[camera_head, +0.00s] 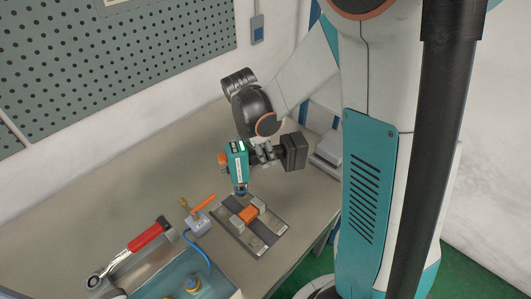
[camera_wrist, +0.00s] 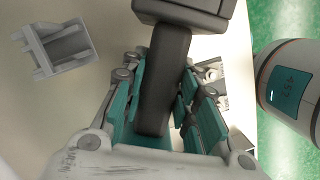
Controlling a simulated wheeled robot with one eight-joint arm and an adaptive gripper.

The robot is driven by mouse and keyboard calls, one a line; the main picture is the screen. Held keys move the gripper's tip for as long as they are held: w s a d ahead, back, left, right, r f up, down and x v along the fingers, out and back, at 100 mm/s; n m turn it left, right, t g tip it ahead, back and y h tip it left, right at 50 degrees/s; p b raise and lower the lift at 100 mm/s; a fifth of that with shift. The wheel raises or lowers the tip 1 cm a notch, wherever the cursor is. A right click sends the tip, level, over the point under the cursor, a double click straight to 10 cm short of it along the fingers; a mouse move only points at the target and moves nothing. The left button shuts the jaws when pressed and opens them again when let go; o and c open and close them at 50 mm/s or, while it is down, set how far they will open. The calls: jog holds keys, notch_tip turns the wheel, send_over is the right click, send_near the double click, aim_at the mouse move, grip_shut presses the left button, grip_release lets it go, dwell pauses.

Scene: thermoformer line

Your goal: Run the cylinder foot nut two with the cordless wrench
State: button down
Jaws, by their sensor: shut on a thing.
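The cordless wrench (camera_head: 237,161) has a teal body, a dark grip and a dark battery block (camera_head: 294,151). My gripper (camera_head: 262,153) is shut on its grip (camera_wrist: 165,80), which runs between the teal finger pads in the wrist view. The wrench's nose points down, with its tip (camera_head: 241,190) at the far end of a grey plate (camera_head: 271,234). The plate carries an orange cylinder (camera_head: 249,215) between light grey blocks. I cannot tell whether the tip touches anything. No foot nut shows clearly, and the spot under the tip is hidden.
A small grey block with an orange lever (camera_head: 202,203) and blue hose stands left of the plate. A grey holder (camera_wrist: 70,48) stands on the bench. The bench's back left is clear.

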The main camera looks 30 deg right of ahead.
jog(key=shift+f+b, duration=1.15)
jog(key=shift+f, duration=0.2)
jog(key=shift+f+b, duration=0.4)
jog(key=shift+b, duration=0.4)
dwell(4.3)
jog(key=shift+r, duration=0.15)
